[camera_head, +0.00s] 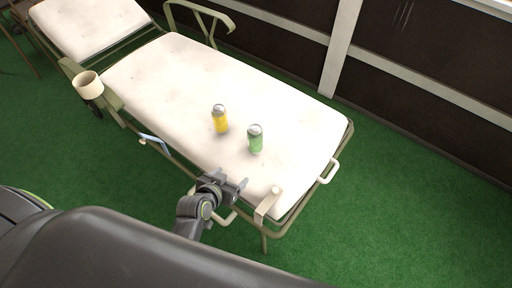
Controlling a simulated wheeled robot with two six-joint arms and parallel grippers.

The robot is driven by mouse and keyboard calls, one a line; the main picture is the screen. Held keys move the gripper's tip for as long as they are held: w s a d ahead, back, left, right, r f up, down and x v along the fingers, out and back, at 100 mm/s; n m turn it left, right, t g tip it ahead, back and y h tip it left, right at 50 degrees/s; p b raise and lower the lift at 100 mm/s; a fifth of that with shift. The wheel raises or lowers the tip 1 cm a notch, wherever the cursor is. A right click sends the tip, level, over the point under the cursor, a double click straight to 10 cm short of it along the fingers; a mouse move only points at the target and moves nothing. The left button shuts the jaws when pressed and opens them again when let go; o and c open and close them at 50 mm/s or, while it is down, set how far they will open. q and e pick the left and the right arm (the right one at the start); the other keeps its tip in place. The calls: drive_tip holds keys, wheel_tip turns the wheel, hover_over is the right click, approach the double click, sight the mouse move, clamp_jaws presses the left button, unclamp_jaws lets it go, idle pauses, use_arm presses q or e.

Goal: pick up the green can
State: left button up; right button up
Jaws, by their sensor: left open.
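The green can (255,140) stands upright on the white padded lounger (290,115), toward its near right end. It has a silver top. My left gripper (231,180) is open and empty, over the near edge of the lounger, closer to me than the green can and slightly left of it, with a gap between them. My right gripper is not in view.
A yellow can (220,119) stands on the lounger just left of the green can. A cup (88,85) sits at the lounger's left armrest. A raised armrest (200,20) is on the far side. Green carpet (390,190) lies open at right; a dark panelled wall (410,100) stands behind.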

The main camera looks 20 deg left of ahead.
sight(251, 139)
use_arm(q)
drive_tip(key=w+r+t, duration=0.3)
drive_tip(key=w+r, duration=0.1)
drive_tip(key=r, duration=0.2)
drive_tip(key=b+x, duration=0.1)
drive_tip(key=x, duration=0.2)
drive_tip(key=b+x, duration=0.1)
drive_tip(key=x, duration=0.6)
drive_tip(key=shift+d+f+b, duration=0.15)
drive_tip(key=shift+d+b, duration=0.25)
drive_tip(key=b+x, duration=0.2)
drive_tip(key=x, duration=0.4)
drive_tip(key=shift+f, duration=0.1)
drive_tip(key=shift+w+d, duration=0.1)
drive_tip(key=shift+w, duration=0.1)
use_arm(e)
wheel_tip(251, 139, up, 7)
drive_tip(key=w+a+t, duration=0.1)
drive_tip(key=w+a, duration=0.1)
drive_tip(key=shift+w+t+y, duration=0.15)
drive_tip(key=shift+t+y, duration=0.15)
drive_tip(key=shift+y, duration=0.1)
use_arm(q)
drive_tip(key=c, duration=1.2)
drive_tip(key=shift+c, duration=0.2)
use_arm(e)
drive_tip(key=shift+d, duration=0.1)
